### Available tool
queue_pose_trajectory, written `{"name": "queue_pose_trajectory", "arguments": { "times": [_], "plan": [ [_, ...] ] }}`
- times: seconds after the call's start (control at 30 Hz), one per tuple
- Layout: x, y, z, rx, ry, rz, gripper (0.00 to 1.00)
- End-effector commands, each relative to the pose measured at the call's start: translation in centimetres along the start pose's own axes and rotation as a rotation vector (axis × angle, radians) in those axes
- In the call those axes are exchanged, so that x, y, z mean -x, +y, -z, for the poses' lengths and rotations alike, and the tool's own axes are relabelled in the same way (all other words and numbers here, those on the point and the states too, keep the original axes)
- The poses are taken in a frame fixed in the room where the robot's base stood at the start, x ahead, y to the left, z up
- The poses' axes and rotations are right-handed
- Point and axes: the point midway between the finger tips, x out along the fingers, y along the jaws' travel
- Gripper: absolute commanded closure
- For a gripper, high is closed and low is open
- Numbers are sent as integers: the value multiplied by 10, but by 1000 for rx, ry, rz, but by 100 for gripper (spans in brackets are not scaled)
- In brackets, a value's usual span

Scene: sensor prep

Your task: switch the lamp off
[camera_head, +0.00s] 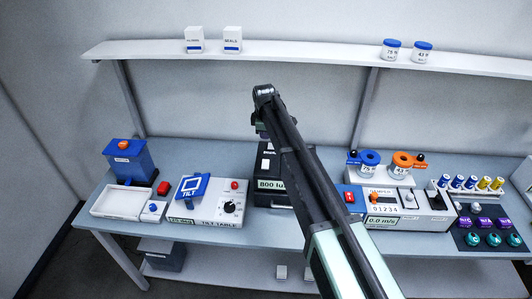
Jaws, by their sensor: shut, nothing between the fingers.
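A black box (271,197) stands near the middle of the bench, with a readout that appears to say 800 lu, cut off by my arm. It looks like the lamp unit. A small white part (265,164) shows on its upper face; I cannot tell whether it is a switch or which way it is set. My gripper (262,130) is small and partly hidden below the bent end of my arm, above the back of the black box. It is shut and empty. I cannot tell whether it touches the box.
Left are a tilt table (202,208), white tray (107,204) and blue box (130,158). Right are a white counter unit (389,221), blue and orange rings (403,160) and a rack of vials (471,184). A shelf (300,58) runs above. My arm crosses the middle.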

Motion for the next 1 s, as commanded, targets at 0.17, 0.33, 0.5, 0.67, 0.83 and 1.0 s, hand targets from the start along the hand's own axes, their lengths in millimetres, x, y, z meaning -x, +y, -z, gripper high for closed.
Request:
{"name": "queue_pose_trajectory", "arguments": {
  "times": [0.17, 0.33, 0.5, 0.67, 0.83, 1.0],
  "plan": [
    [0, -2, -1, 48, 0, -1, 100],
    [0, -2, -1, 46, 0, -1, 100],
    [-11, -2, -2, 45, 0, 0, 100],
    [-38, -3, -2, 44, 0, 0, 100],
    [-77, -3, -2, 43, 0, 0, 100],
    [-115, -3, -2, 43, 0, 0, 100]
  ]
}}
